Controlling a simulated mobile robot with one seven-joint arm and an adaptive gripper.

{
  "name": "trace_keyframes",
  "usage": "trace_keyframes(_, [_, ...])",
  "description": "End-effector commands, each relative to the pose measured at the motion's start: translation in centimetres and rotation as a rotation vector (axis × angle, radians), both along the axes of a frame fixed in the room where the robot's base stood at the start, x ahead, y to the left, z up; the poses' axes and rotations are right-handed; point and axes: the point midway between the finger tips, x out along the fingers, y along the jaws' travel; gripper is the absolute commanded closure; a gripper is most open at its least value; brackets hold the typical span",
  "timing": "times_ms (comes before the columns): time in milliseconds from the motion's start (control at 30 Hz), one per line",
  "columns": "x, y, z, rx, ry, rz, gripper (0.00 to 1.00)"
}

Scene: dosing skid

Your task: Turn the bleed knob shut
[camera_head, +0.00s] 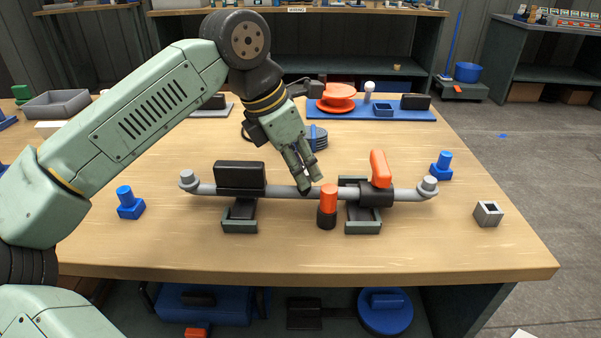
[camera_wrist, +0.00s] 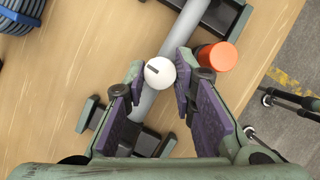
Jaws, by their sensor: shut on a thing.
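A round white knob (camera_wrist: 160,73) with a dark slot mark sits on the grey pipe (camera_head: 284,191). I take it for the bleed knob. My gripper (camera_head: 309,186) reaches down onto the pipe's middle. In the wrist view its two fingertips (camera_wrist: 160,84) flank the knob on both sides, shut on it. The slot mark slants slightly, near crosswise to the fingers. In the head view the fingers hide the knob. An orange-topped cylinder on a black base (camera_head: 328,199) stands close to the right of the fingers, apart from them in the wrist view.
An orange lever (camera_head: 379,168) rises from the pipe's right part. A black block (camera_head: 240,175) sits on its left part. Blue pieces (camera_head: 129,203) (camera_head: 442,166) and a grey square block (camera_head: 487,214) stand at the sides. The table's front strip is clear.

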Motion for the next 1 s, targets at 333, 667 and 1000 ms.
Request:
trace_keyframes(333, [-0.06,0.01,-0.01,0.001,-0.001,0.086,1.0])
trace_keyframes(667, [-0.04,0.01,0.04,0.001,0.0,0.092,1.0])
trace_keyframes(1000, [-0.04,-0.01,0.03,0.0,0.0,0.091,0.59])
